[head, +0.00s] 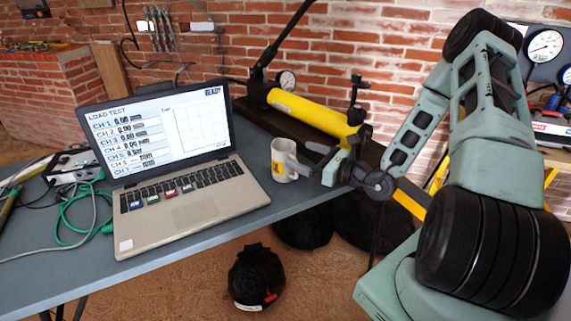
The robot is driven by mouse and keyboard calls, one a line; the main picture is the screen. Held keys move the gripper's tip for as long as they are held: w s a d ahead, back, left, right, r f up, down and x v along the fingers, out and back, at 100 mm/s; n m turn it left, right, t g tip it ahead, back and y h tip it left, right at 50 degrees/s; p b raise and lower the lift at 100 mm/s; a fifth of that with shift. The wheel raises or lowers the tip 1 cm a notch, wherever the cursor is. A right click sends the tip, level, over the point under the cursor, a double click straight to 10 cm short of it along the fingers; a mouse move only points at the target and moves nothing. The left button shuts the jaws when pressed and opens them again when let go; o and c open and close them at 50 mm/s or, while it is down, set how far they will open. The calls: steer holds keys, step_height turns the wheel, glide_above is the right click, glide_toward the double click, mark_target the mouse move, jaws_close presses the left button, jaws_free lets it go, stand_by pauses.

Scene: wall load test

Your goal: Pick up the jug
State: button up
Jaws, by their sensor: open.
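The jug (281,156) is a small pale grey, mug-like vessel with a yellow mark on its side. It stands upright near the right edge of the grey table (215,228), just right of the laptop. My gripper (311,160) is open at the jug's right side, with its fingers pointing left toward it. The fingertips are very close to the jug's right side. I cannot tell whether they touch it or whether any part of the jug is between them.
An open laptop (190,205) with a load test screen fills the table's middle. A yellow hand pump (310,112) lies behind the jug. Green cables (68,220) and a small device (72,168) are at the left. A black bag (256,278) sits on the floor below.

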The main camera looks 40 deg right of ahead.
mark_target(295, 151)
steer(key=x, duration=0.5)
steer(key=shift+r, duration=0.15)
steer(key=c, duration=1.4)
steer(key=shift+r+p, duration=0.15)
steer(key=shift+p, duration=0.15)
